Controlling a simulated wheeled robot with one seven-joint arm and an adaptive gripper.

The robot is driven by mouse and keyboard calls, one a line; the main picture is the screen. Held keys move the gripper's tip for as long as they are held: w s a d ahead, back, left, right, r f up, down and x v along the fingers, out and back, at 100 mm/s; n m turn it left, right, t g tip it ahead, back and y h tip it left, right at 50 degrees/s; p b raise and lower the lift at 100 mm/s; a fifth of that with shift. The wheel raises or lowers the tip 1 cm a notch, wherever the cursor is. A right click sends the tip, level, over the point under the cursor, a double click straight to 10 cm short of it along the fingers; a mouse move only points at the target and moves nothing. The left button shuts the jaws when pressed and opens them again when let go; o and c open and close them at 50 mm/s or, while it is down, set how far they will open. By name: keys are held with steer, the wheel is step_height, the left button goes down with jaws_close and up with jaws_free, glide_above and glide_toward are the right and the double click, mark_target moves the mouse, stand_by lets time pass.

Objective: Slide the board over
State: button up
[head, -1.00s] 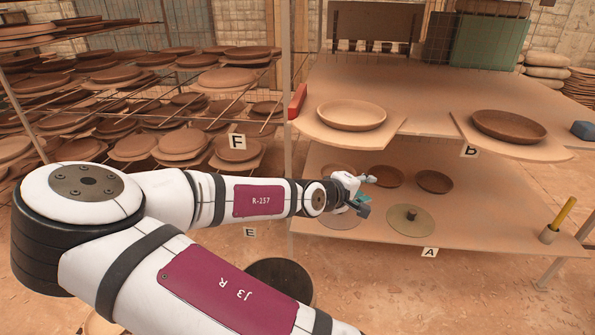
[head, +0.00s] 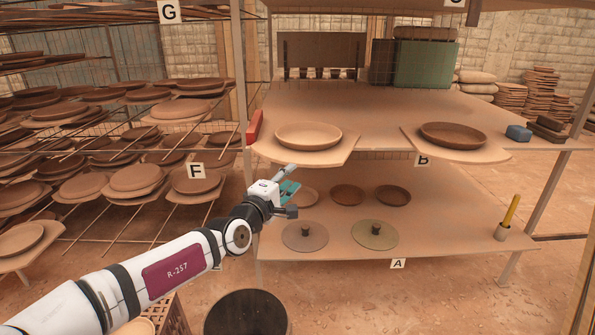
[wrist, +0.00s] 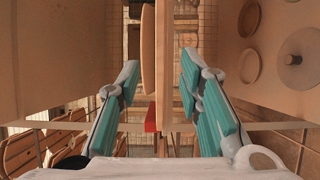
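The left board (head: 335,155) lies on the upper deck and juts past its front edge, with a pale round dish (head: 308,134) on it. The right board (head: 485,151) also juts out, with a darker brown dish (head: 453,135). My gripper (head: 289,183) is just below the left board's front edge in the head view. In the wrist view my gripper (wrist: 160,62) is open, its teal pads apart. A board edge (wrist: 163,60) shows edge-on between them, with a dish rim (wrist: 147,50) beside it. I cannot tell whether either pad touches the board.
A red block (head: 254,127) stands at the upper deck's left end, and blue (head: 518,132) and dark blocks (head: 551,126) at its right. The lower shelf (head: 450,225) holds dishes and knobbed discs. Racks of dishes (head: 100,150) fill the left. The upper deck (head: 400,100) is clear behind the dishes.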

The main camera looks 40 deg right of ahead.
mark_target(310, 157)
steer(key=b+x, duration=0.2)
steer(key=x, duration=1.1)
steer(key=shift+c, duration=0.3)
jaws_close()
